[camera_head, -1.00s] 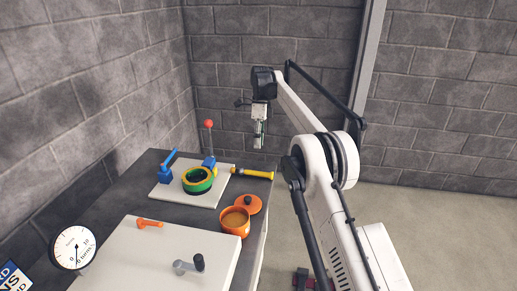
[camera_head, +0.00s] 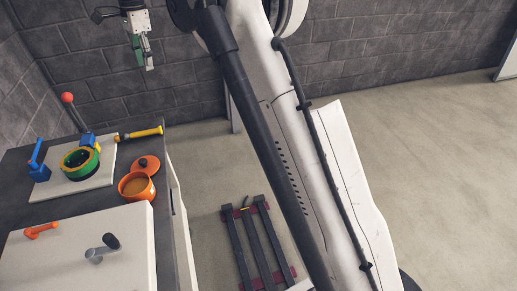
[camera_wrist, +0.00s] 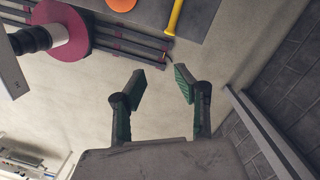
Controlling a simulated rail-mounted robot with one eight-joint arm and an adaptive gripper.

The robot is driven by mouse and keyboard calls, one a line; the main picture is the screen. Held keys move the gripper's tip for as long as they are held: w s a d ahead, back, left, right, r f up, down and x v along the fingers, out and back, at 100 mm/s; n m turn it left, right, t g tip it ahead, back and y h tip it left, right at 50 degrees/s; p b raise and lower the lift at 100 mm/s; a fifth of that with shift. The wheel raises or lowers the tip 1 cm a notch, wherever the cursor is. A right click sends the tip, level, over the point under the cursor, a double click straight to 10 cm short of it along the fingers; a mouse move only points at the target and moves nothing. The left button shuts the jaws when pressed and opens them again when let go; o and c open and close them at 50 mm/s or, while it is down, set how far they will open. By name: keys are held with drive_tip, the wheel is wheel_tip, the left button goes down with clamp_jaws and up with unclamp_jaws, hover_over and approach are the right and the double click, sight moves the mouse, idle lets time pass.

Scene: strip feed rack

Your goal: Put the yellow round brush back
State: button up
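A yellow rod with dark parts at its end (camera_head: 140,133), which looks like the round brush, lies at the far right edge of the dark table (camera_head: 15,170). Part of the yellow rod (camera_wrist: 175,16) shows at the top of the wrist view. Its bristles cannot be made out. My gripper (camera_head: 144,60) hangs in the air above and beyond the table's far edge, apart from the rod. In the wrist view my gripper (camera_wrist: 163,82) has its fingers spread with nothing between them.
A low rack of dark bars with red feet (camera_head: 257,240) stands on the floor right of the table. An orange pot (camera_head: 137,187), its lid (camera_head: 146,165), a green-yellow ring (camera_head: 80,162) and a red-knobbed lever (camera_head: 67,98) are on the table. The floor at right is clear.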

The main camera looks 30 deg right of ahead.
drive_tip(key=s+d+r+n+t, duration=0.1)
drive_tip(key=s+d+r+n, duration=0.15)
drive_tip(key=s, duration=0.45)
drive_tip(key=s+d+r+n+t, duration=0.2)
drive_tip(key=s+d, duration=0.2)
drive_tip(key=s, duration=0.4)
drive_tip(key=s+d+r+n+t, duration=0.1)
drive_tip(key=s+d+r+n, duration=0.2)
drive_tip(key=s, duration=0.4)
drive_tip(key=s+d+f+n+t, duration=0.2)
drive_tip(key=s+f, duration=0.4)
drive_tip(key=s, duration=0.4)
drive_tip(key=s+d+f+n+t+h, duration=0.1)
drive_tip(key=s+d+f+n+t, duration=0.1)
drive_tip(key=s+d+f+n, duration=0.2)
drive_tip(key=s+f+n, duration=0.1)
drive_tip(key=s+f, duration=0.2)
drive_tip(key=s, duration=0.4)
drive_tip(key=shift+s, duration=0.2)
